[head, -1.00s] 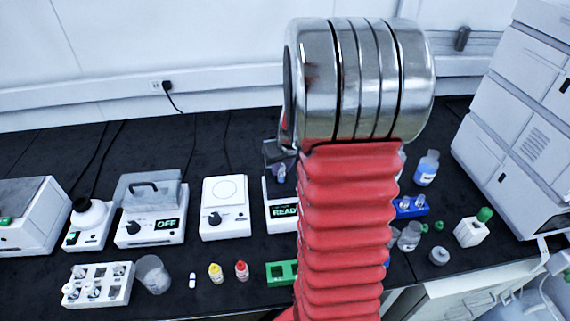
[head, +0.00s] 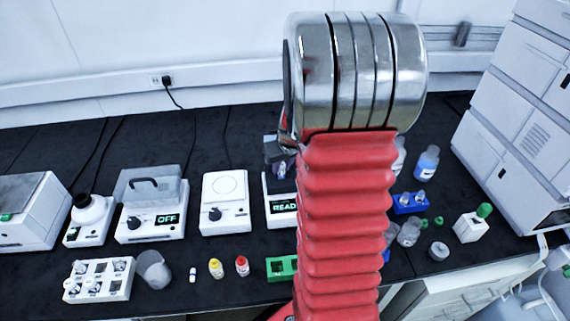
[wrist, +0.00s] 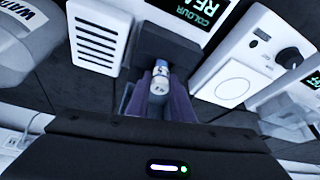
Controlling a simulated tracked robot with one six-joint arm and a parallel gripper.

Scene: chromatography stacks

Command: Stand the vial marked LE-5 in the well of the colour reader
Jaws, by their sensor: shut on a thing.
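The colour reader (head: 282,212) is a white box with a dark top and a lit READ display. It stands on the bench, partly hidden behind my arm. It also shows upside down in the wrist view (wrist: 222,58). My gripper (wrist: 158,98) is shut on a small vial (wrist: 159,80) with a white and blue look. The vial is over or at the reader's dark block (wrist: 168,46); I cannot tell whether its base is inside the well. Its marking is not readable. In the head view my gripper (head: 280,160) is small and half hidden by my arm.
A white stirrer-like device (head: 224,222) stands left of the reader, then a box showing OFF (head: 150,228). A green rack (head: 281,268) lies in front. Yellow-capped (head: 215,268) and red-capped (head: 242,266) vials stand nearby. Bottles and a blue rack (head: 410,203) are right.

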